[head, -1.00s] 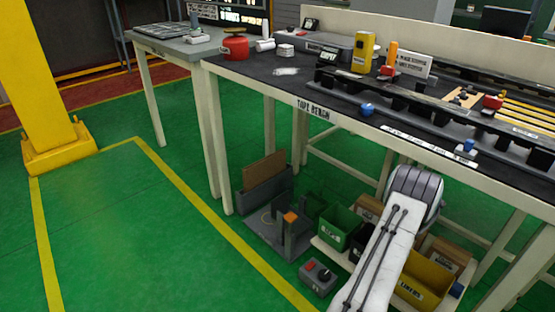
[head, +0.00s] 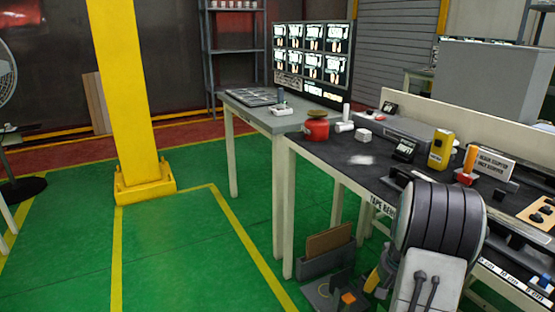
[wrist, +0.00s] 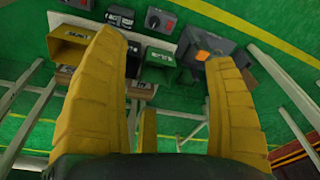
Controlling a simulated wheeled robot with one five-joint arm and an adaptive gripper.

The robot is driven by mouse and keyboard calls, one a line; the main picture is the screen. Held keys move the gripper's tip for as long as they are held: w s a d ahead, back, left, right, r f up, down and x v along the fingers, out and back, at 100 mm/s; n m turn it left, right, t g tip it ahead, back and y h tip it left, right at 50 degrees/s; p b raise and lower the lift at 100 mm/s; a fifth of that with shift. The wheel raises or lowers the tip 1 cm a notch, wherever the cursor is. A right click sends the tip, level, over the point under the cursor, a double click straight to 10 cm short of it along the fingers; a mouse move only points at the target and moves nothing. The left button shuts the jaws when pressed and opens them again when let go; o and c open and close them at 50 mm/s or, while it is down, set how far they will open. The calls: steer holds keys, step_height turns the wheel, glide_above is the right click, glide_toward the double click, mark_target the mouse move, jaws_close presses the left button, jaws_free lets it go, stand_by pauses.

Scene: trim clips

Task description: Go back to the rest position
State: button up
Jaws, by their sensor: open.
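My gripper (wrist: 166,48) shows in the wrist view with its two ribbed yellow fingers wide apart and nothing between them. Beyond the fingers lie the green floor and the bins under the bench. In the head view my arm's dark, rounded joint and white link stand in front of the tape bench (head: 345,180) at lower right. The gripper's fingertips cannot be made out clearly there.
Bench legs flank the gripper. A yellow post (head: 125,100) stands left; green floor (head: 200,255) is clear between.

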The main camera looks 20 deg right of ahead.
steer(key=w+a+r+n+p, duration=0.25)
steer(key=a+r+p, duration=0.35)
steer(key=a+r, duration=0.75)
steer(key=s+a+r+n+t+p, duration=0.1)
steer(key=s+a+r+n+p, duration=0.3)
steer(key=s+a+r+p, duration=0.2)
steer(key=s+a+r+n+t+y+p, duration=0.1)
steer(key=s+a+r+n+p, duration=0.2)
steer(key=s+a+r+p, duration=0.3)
steer(key=s+a+r, duration=0.1)
steer(key=a+r, duration=0.4)
steer(key=r, duration=0.2)
steer(key=shift+s+a+r+n, duration=0.15)
steer(key=shift+a+n, duration=0.1)
steer(key=shift+n, duration=0.1)
